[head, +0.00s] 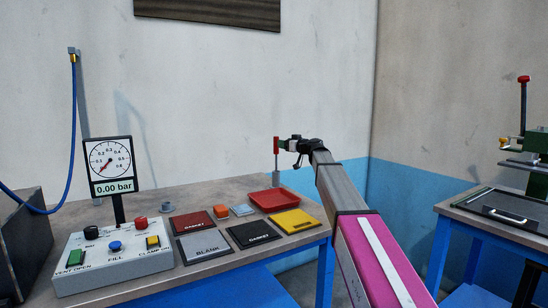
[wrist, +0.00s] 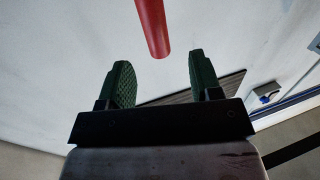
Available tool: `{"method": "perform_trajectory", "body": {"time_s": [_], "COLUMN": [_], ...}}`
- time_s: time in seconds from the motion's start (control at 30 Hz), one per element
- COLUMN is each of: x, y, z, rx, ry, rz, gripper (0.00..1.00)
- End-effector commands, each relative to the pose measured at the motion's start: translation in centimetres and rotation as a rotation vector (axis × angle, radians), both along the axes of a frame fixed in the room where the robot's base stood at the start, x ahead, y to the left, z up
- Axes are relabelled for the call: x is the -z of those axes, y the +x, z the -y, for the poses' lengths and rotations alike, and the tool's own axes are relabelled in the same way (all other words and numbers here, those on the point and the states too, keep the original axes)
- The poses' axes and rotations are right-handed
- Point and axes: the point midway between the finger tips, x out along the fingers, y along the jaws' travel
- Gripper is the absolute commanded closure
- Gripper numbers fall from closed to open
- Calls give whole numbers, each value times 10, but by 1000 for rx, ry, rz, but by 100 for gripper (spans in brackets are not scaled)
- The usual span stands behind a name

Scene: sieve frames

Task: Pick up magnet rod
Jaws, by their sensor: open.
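The magnet rod (head: 276,146) has a red upper part and stands upright at the back right of the bench, behind the red tray. Its lower part looks grey. My gripper (head: 286,145) is level with the red part and just to its right in the head view. In the wrist view the red rod (wrist: 153,25) comes down from the top edge, in line with the gap between the two green-padded fingers. My gripper (wrist: 160,75) is open there, with nothing between its fingers. The rod appears beyond the fingertips; I cannot tell the exact distance.
A red tray (head: 271,200) sits near the rod, with several flat plates, including a yellow gasket plate (head: 293,221), in front. A control box (head: 113,256) with a pressure gauge (head: 108,163) stands left. Another bench (head: 490,215) is at the right.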

Motion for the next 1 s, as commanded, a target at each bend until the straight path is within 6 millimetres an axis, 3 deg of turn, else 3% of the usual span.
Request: {"method": "perform_trajectory", "body": {"time_s": [0.1,0.4,0.7,1.0], "x": [0,0,0,0], "y": [16,30,59,60], "z": [-15,-32,-61,-65], "rx": [0,0,0,1], "ry": [0,-1,-1,0], "rz": [0,-1,-1,0], "gripper": [42,42,42,45]}}
